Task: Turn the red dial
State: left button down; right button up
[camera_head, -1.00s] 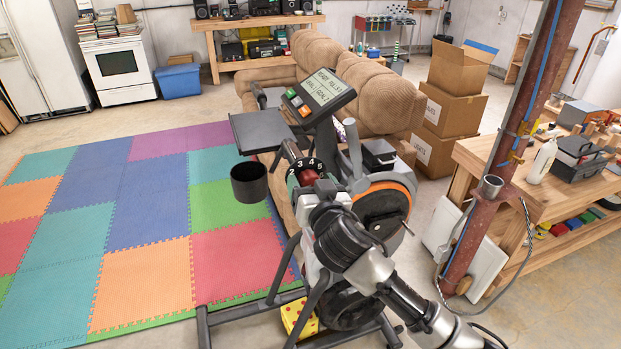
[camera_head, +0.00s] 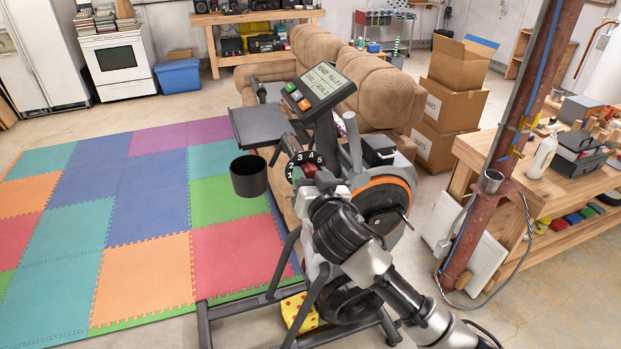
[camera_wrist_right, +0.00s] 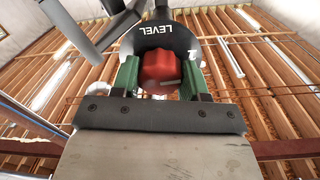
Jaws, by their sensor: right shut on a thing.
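The red dial (camera_wrist_right: 161,70) sits between the two green fingers of my right gripper (camera_wrist_right: 160,78) in the right wrist view, with the fingers closed on its sides. The black dial plate (camera_wrist_right: 165,38) behind it reads LEVEL. My left gripper is not in view.
A rusty post (camera_head: 503,160) and a wooden workbench (camera_head: 535,190) stand to the right.

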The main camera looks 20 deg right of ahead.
jog(key=m+b, duration=0.1)
jog(key=m, duration=0.2)
jog(key=shift+f, duration=0.15)
jog(key=shift+m, duration=2.2)
jog(key=o, duration=0.9)
jog(key=shift+o, duration=0.2)
jog(key=shift+s, duration=0.1)
